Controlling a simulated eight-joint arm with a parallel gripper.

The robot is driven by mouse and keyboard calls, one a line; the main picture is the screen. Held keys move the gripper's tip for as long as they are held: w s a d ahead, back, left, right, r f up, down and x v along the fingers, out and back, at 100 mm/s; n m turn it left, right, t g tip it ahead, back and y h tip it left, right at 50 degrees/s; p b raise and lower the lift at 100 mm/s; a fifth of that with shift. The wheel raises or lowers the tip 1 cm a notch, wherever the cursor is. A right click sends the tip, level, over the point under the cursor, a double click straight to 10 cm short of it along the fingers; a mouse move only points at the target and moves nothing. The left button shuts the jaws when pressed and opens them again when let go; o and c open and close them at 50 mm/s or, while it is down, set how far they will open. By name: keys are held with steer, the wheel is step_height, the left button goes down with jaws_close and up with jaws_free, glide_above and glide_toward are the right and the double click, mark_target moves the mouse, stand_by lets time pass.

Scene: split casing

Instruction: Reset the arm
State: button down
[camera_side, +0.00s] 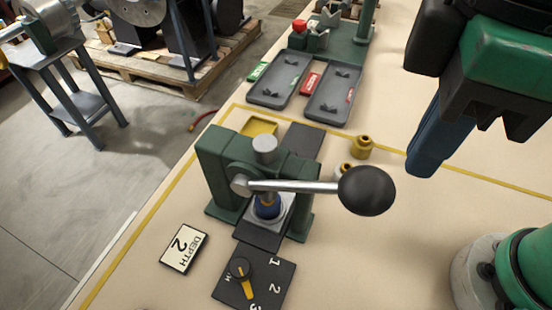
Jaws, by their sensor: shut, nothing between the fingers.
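My gripper (426,164) hangs at the upper right, with blue fingers below a dark and green body. The fingers are shut and empty, in the air above the tabletop, apart from the press and the brass pieces. A green press (222,160) stands in the middle. Its silver lever (295,186) reaches right and ends in a black ball knob (366,191). A blue and brass part (267,205) sits under the press ram, partly hidden by the lever.
Brass pieces (361,147) stand right of the press. Grey trays (335,95) and a yellow tray (259,127) lie behind. The right-hand tabletop has free room.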

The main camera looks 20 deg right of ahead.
steer(key=w+d+f+m+t, duration=0.3)
steer(key=w+d+f+m, duration=0.1)
steer(key=d, duration=0.5)
steer(key=w+d+f+m+t, duration=0.4)
steer(key=w+d+f+m, duration=0.1)
steer(key=w+d, duration=0.4)
steer(key=shift+d+f, duration=0.2)
steer(key=shift+f, duration=0.35)
